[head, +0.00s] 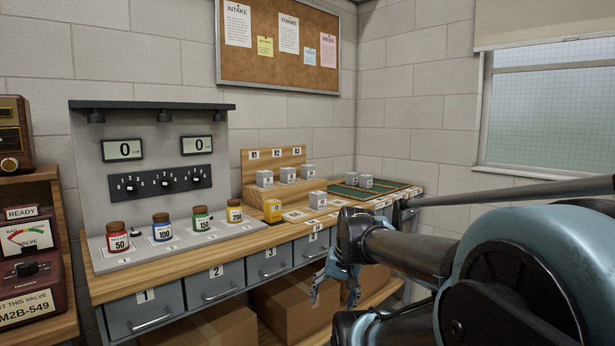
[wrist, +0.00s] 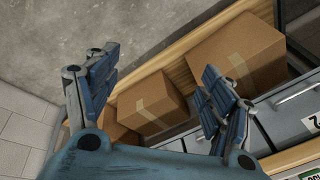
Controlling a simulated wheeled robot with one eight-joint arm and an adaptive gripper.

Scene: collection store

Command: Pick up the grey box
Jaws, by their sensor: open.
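Several small grey boxes with labels are on the bench in the head view. Three stand in a row on a wooden step: left (head: 264,178), middle (head: 287,174) and right (head: 308,172). One grey box (head: 318,200) stands lower, on the bench top in front of the step. Two more (head: 351,179) (head: 366,181) are on the green tray (head: 389,187). Which one is meant I cannot tell. My gripper (head: 334,284) is open and empty, pointing down in front of the bench's drawers, below the boxes. In the wrist view my gripper (wrist: 160,64) shows no grey box between its fingers.
The wooden bench (head: 108,261) has grey drawers, with cardboard boxes (wrist: 155,103) on the shelf below. A yellow block (head: 272,211) stands left of the lone grey box. Several coloured jars (head: 162,228) line the left side. Bare floor (wrist: 130,20) lies in front.

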